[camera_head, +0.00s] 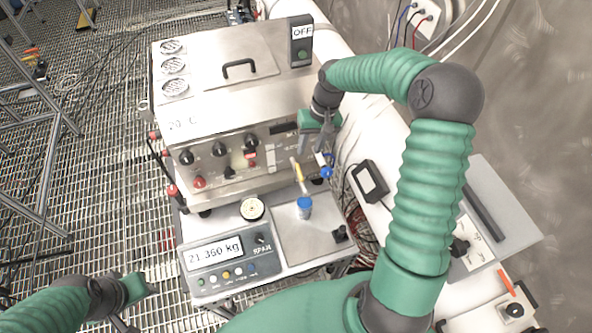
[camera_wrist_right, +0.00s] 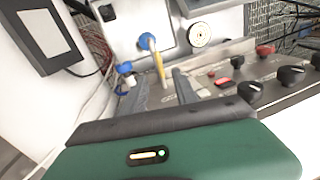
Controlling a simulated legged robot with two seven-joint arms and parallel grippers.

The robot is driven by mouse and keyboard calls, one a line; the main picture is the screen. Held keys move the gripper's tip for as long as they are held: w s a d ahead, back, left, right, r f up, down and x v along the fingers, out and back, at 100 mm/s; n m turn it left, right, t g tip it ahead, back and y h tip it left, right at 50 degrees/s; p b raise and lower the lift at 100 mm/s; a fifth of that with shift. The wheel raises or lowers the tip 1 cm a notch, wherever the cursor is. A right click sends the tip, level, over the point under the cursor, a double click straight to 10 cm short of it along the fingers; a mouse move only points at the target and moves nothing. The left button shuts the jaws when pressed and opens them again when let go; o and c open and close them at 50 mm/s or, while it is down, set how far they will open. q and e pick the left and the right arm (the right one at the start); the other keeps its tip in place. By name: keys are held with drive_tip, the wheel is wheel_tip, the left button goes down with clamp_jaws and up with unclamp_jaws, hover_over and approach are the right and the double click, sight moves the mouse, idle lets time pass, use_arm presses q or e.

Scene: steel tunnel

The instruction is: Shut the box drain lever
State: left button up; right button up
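The steel box (camera_head: 235,110) stands on a bench with its knob panel facing me. A small blue valve handle (camera_head: 326,172) sits low by the box's front right corner; in the right wrist view it is blue and white (camera_wrist_right: 125,69). I take this to be the drain lever; whether it is open or shut is unclear. My right gripper (camera_head: 318,146) is open above and in front of that corner, its fingers (camera_wrist_right: 163,90) apart with nothing gripped. The blue handle lies just beyond the finger on the left in the wrist view. My left gripper (camera_head: 143,294) is low at left, away from the box.
A round gauge (camera_head: 252,208) and the scale display (camera_head: 212,253) are nearby. A black adapter (camera_head: 370,183) and cables lie to the right.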

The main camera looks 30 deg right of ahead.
sight(301, 174)
drive_tip(key=f+p, duration=0.1)
drive_tip(key=f, duration=0.3)
drive_tip(key=a+f+p, duration=0.1)
drive_tip(key=f, duration=0.2)
drive_tip(key=f+p, duration=0.1)
drive_tip(key=f, duration=0.3)
drive_tip(key=shift+w+a+f, duration=0.3)
drive_tip(key=shift+w+f, duration=0.05)
drive_tip(key=shift+w, duration=0.05)
drive_tip(key=shift+a+f, duration=0.1)
drive_tip(key=shift+f, duration=0.15)
drive_tip(key=shift+a+f, duration=0.15)
drive_tip(key=shift+d, duration=0.2)
clamp_jaws()
